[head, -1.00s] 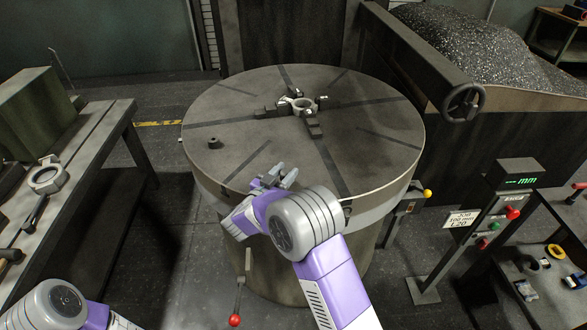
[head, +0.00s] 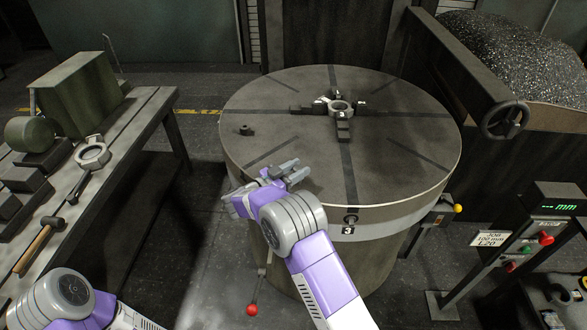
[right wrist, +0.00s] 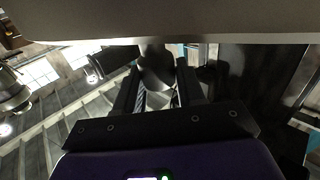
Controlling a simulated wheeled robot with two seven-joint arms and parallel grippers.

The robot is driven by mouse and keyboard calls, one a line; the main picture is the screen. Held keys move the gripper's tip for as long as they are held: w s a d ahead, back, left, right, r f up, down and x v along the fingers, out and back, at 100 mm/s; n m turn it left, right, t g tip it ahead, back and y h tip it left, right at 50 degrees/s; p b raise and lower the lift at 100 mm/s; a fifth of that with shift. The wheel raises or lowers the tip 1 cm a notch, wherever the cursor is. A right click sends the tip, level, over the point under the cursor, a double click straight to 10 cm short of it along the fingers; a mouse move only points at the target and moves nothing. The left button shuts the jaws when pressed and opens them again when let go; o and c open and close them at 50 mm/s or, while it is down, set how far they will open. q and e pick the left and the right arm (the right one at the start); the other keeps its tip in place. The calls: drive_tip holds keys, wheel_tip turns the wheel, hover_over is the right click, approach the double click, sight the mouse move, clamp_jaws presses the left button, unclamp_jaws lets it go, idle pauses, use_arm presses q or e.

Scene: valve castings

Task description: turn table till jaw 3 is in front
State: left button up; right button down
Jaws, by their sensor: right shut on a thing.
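The round grey table (head: 400,165) carries a chuck of dark jaws around a pale ring (head: 340,107) at its centre. One dark jaw (head: 343,131) points toward me. A plate marked 3 (head: 348,230) sits on the rim below its slot, slightly right of the table's middle, under a round screw end (head: 350,219). My right gripper (head: 285,170) is at the front left rim. In the right wrist view its fingers (right wrist: 160,85) are shut on a dark rounded peg (right wrist: 155,62) beneath the pale rim. My left gripper is out of view; only its arm shows.
A bench (head: 130,135) with a ring, hammer and blocks stands left. A red-knobbed lever (head: 252,309) is low at the front. A yellow-knobbed lever (head: 457,208), a digital readout post (head: 556,200) and a handwheel (head: 505,120) are at right. A small dark stub (head: 246,130) stands on the table.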

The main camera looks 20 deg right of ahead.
drive_tip(key=shift+w+a+r+t, duration=0.3)
drive_tip(key=shift+w, duration=0.15)
drive_tip(key=c, duration=1)
unclamp_jaws()
drive_tip(key=shift+w+a, duration=0.1)
drive_tip(key=shift+w, duration=0.1)
drive_tip(key=shift+o, duration=1.1)
drive_tip(key=shift+w+a+f, duration=0.1)
drive_tip(key=shift+w+f, duration=0.15)
drive_tip(key=shift+w, duration=0.05)
drive_tip(key=shift+s, duration=0.1)
drive_tip(key=p+v, duration=0.1)
drive_tip(key=v, duration=0.6)
drive_tip(key=shift+s+a, duration=0.1)
drive_tip(key=shift+s, duration=0.05)
